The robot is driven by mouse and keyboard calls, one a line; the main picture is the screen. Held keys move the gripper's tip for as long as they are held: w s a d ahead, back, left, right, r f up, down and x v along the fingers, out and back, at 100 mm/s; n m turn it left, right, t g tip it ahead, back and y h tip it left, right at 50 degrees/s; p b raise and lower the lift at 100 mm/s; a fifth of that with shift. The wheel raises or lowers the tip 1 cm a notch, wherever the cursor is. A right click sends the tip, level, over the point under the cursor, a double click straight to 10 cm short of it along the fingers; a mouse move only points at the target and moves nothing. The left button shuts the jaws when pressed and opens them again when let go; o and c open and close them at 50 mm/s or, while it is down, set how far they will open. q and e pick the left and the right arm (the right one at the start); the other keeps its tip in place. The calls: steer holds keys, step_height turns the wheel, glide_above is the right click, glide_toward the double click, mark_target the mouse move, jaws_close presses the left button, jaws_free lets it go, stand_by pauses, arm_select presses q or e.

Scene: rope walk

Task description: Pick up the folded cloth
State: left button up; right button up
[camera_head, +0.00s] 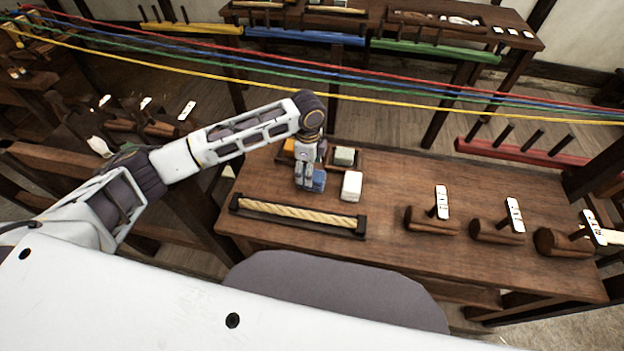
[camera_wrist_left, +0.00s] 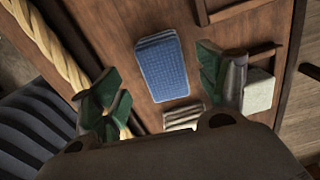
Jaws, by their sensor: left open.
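The folded blue cloth (camera_head: 319,181) lies on the wooden bench beside a folded white cloth (camera_head: 351,187). My left gripper (camera_head: 305,183) points down over the blue cloth and partly hides it. In the left wrist view the blue cloth (camera_wrist_left: 163,69) is in full sight, ahead of and between the spread fingers of the left gripper (camera_wrist_left: 163,88). The gripper is open and empty, with a gap on both sides of the cloth. A pale folded stack (camera_wrist_left: 184,114) shows at the lower middle, partly hidden. My right gripper is not in view.
A rope in a dark holder (camera_head: 298,214) lies in front of the cloths. A divided tray (camera_head: 360,160) with a pale green block (camera_head: 344,156) is behind them. Several wooden mallets with white tags (camera_head: 432,220) lie to the right. Coloured ropes (camera_head: 420,82) stretch across behind.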

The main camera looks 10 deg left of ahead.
arm_select(q)
steer(key=shift+f, duration=0.2)
steer(key=shift+d+f, duration=0.15)
steer(key=shift+f, duration=0.5)
step_height(320, 180, down, 3)
steer(key=shift+w+d+r, duration=0.1)
steer(key=shift+d, duration=0.05)
steer(key=shift+f, duration=0.55)
steer(key=shift+c, duration=0.3)
steer(key=c, duration=1.1)
steer(key=shift+o, duration=0.2)
steer(key=shift+r, duration=0.5)
step_height(320, 180, up, 9)
steer(key=shift+f, duration=0.1)
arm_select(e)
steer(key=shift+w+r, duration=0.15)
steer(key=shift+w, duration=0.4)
